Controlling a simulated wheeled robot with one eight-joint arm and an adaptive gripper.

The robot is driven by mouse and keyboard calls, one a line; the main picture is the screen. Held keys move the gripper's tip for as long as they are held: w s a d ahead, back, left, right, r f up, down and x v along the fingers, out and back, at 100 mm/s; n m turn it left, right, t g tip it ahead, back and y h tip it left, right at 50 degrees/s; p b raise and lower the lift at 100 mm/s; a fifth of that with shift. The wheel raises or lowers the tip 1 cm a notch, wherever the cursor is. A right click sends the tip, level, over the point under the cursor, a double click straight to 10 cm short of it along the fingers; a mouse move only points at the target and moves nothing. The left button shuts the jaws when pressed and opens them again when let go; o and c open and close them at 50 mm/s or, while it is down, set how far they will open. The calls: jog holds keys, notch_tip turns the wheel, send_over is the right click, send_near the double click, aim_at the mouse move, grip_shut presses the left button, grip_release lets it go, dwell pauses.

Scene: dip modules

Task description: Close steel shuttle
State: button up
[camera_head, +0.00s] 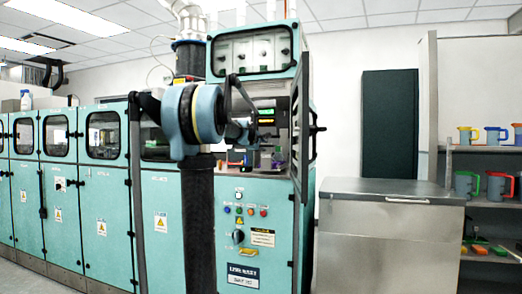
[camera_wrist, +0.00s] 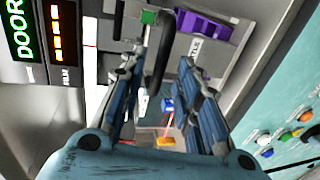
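The teal machine (camera_head: 260,190) has an open bay in its upper front. My gripper (camera_head: 252,130) is at this bay in the head view, partly hidden by my arm. In the wrist view my gripper (camera_wrist: 160,65) has its two blue-grey fingers apart. A dark curved handle (camera_wrist: 160,62) shows between the fingertips; I cannot tell whether they touch it. A small white label (camera_wrist: 195,48), ending in "TLE", is beside it to the right. I cannot clearly tell which steel part is the shuttle.
A purple part (camera_wrist: 204,25) and a green block (camera_wrist: 148,17) are inside the bay. A display panel (camera_wrist: 22,35) reads "DOOR". An open dark-framed door (camera_head: 302,125) stands at the bay's right. A steel cabinet (camera_head: 385,240) and a mug shelf (camera_head: 485,205) are further right.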

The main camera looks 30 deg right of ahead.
jog(key=shift+x, duration=1.75)
grip_shut()
